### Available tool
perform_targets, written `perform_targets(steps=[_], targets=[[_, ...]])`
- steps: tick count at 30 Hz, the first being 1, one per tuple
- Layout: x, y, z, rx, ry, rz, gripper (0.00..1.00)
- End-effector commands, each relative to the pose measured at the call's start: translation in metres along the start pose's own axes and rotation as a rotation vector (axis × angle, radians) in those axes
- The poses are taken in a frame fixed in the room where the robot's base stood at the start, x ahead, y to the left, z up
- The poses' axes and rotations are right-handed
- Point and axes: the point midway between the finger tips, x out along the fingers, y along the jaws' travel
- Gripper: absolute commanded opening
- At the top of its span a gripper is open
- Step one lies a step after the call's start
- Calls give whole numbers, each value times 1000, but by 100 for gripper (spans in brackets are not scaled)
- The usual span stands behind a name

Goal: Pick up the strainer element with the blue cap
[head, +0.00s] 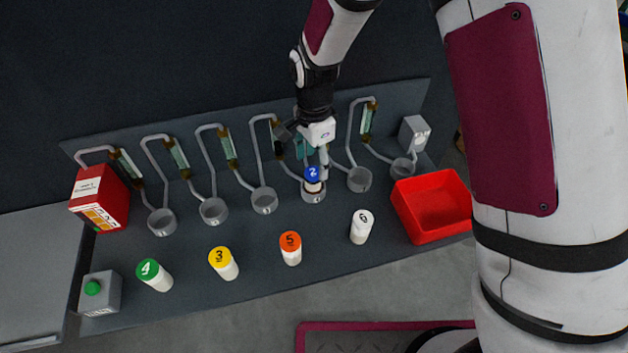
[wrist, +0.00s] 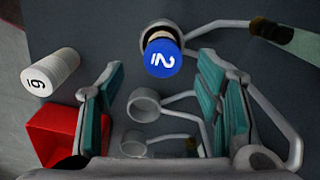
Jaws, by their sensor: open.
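The strainer element with the blue cap (head: 313,174) stands in one of the grey cups (head: 313,195) on the dark panel. Its cap is marked 2. In the wrist view the blue cap (wrist: 163,58) shows beyond the fingertips, with a bit of the element's body and the cup rim behind it. My gripper (wrist: 155,85) is open and empty, its teal finger pads on either side of the view. In the head view my gripper (head: 314,150) is just behind the blue cap, partly hidden by its own wrist.
Green (head: 155,273), yellow (head: 223,262), orange (head: 290,247) and white (head: 360,226) capped elements stand in front of the cups. A red bin (head: 432,207) is at right, a red box (head: 99,197) at left. Curved pipes rise behind the cups, close to my gripper.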

Motion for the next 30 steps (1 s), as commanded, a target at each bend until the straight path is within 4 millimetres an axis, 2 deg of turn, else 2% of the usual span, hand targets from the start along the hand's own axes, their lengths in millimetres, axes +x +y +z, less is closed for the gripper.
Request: perform_targets(steps=[8,17,26,29,30], targets=[[20,0,0,-1,0,2,59],[58,-3,1,0,-1,2,59],[64,-4,1,-1,0,-1,59],[63,-4,1,-1,0,-1,41],[63,-4,1,-1,0,-1,31]])
